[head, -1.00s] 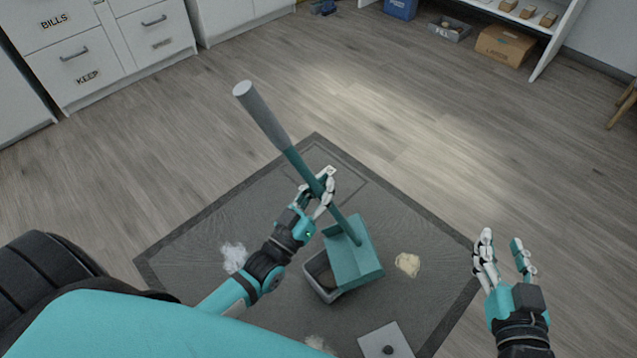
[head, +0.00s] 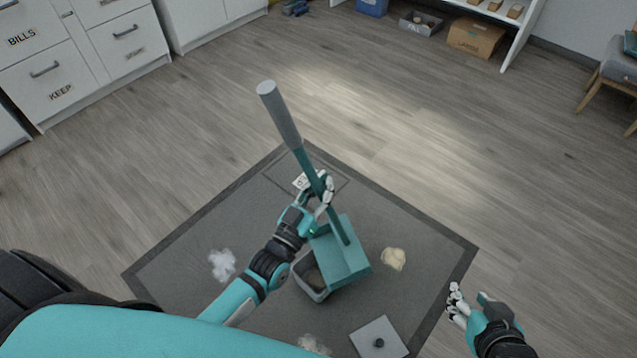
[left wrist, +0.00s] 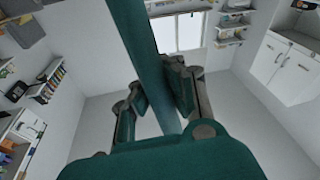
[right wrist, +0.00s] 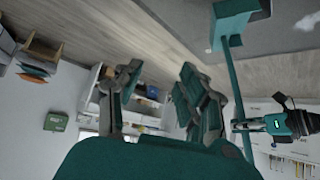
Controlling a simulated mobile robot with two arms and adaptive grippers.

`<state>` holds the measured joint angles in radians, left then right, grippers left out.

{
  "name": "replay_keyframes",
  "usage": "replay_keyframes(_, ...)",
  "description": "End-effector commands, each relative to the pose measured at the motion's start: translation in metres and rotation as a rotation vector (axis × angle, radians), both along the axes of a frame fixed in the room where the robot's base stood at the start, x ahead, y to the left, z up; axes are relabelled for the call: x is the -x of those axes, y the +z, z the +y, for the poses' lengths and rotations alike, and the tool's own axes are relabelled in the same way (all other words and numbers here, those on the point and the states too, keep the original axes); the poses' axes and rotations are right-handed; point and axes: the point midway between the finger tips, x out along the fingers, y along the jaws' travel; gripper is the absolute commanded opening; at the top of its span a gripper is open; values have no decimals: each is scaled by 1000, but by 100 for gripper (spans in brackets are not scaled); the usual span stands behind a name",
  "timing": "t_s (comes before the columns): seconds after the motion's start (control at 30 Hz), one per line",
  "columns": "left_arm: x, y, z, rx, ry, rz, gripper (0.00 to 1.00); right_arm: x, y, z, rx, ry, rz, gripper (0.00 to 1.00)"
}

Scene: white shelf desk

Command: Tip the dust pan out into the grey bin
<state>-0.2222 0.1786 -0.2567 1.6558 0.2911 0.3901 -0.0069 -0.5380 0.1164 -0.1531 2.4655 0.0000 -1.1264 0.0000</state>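The teal dust pan (head: 343,259) has a long handle with a grey grip and is held over the grey bin (head: 313,285). The pan covers much of the bin's opening; the inside that shows is brownish. My left gripper (head: 322,190) is shut on the dust pan's handle, which also runs between its fingers in the left wrist view (left wrist: 150,60). My right gripper (head: 466,298) is empty and open at the mat's right edge; its fingers stand apart in the right wrist view (right wrist: 155,90), where the pan (right wrist: 240,22) shows at the top.
A grey mat (head: 215,300) lies under the bin. White fluff (head: 222,265), a pale yellowish clump (head: 393,259) and a square grey plate with a dark knob (head: 379,338) lie on it. Drawers (head: 60,70) stand at the back left. The wooden floor behind the mat is clear.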

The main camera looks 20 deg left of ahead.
Motion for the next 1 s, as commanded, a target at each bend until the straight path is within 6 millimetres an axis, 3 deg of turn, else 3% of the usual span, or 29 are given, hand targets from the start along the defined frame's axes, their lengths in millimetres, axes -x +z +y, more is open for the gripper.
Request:
replay_keyframes(0.27,-8,4,-9,-18,-1,14,0,28,-14,-10,34,-12,156,40)
replay_keyframes(0.87,-25,15,-29,-68,0,55,0,94,-23,-30,101,-38,480,40)
replay_keyframes(1.0,-36,25,-42,-96,0,80,0,86,-36,-29,100,-36,488,40)
